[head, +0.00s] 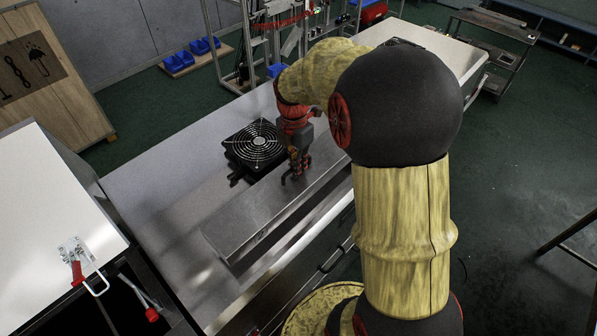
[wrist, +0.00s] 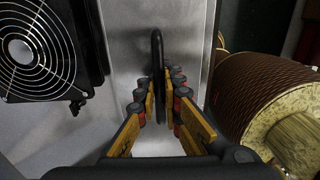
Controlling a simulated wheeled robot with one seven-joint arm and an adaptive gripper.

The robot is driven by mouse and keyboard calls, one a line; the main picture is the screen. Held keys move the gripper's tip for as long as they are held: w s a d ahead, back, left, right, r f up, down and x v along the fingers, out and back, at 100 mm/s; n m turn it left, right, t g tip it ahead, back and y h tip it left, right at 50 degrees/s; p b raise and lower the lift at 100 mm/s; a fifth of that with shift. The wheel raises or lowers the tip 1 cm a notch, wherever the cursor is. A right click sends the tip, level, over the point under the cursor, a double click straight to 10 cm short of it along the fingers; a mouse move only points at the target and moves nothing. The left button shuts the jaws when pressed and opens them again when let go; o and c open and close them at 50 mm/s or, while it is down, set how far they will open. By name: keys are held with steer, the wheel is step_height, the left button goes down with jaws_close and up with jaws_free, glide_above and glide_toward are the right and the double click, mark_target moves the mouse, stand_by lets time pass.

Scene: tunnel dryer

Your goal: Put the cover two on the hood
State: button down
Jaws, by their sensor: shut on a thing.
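A long grey metal cover (head: 238,226) lies lengthwise along the metal worktop, in front of the fan in the head view. I take it for cover two; no label is readable. My gripper (head: 296,172) is above the cover and points down at it. In the wrist view the gripper (wrist: 166,92) is shut on the cover's upright black handle (wrist: 157,48), with the fingers on both sides. The cover (wrist: 190,35) shows as a bright strip beneath. I cannot tell whether it rests on the worktop or is slightly raised. Which part is the hood is unclear.
A black fan (head: 256,145) with a round wire guard sits close beside the cover. A white panel (head: 50,215) with a red-handled clamp (head: 77,272) stands at left. The worktop (head: 140,190) is clear left of the fan. Metal framing stands behind.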

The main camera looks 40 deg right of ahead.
steer(key=shift+w+d+f, duration=0.1)
steer(key=shift+d+f, duration=0.3)
steer(key=shift+f, duration=0.1)
steer(key=shift+w+d+f+p, duration=0.1)
steer(key=shift+f+p, duration=0.2)
steer(key=shift+f, duration=1.35)
steer(key=shift+f, duration=0.1)
steer(key=c, duration=2)
jaws_free()
steer(key=shift+o, duration=0.2)
